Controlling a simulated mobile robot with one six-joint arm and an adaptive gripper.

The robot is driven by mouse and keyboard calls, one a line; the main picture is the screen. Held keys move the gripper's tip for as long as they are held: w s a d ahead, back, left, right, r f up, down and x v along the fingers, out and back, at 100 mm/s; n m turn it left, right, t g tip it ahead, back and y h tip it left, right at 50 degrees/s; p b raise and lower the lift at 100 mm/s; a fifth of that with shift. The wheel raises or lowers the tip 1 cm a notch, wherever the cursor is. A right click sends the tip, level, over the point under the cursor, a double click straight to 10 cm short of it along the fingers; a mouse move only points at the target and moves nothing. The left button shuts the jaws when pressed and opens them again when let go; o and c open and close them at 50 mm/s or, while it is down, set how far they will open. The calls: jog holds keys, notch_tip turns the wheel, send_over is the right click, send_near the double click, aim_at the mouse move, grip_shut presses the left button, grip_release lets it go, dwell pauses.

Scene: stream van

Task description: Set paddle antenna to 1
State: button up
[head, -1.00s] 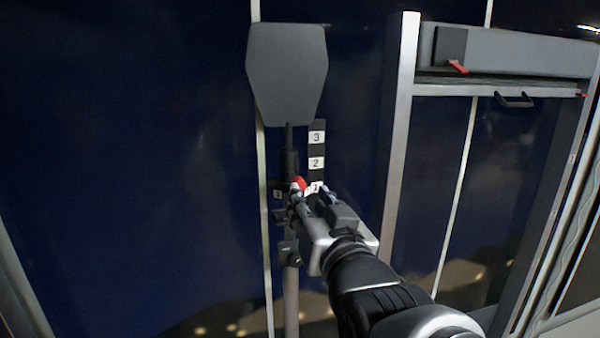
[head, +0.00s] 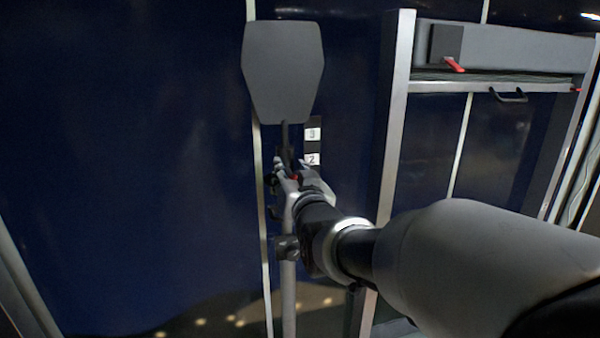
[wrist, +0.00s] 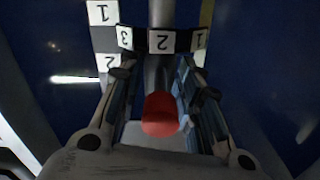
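The grey paddle antenna (head: 283,72) stands upright on a thin mast (head: 289,300) against a dark blue wall. A vertical number strip (head: 312,142) beside the mast shows 3 and 2; its lower part is hidden behind my gripper (head: 291,166). A red-ended knob (wrist: 160,115) sits between the two fingers of my gripper (wrist: 157,75). The fingers are apart, one on each side of it. I cannot tell whether either touches it.
A metal frame (head: 398,120) with a grey padded box (head: 510,50), red latches and a black handle (head: 508,97) stands to the right. A black clamp knob (head: 286,247) sits on the mast below my gripper. The wall to the left is clear.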

grip_shut()
dwell(0.6)
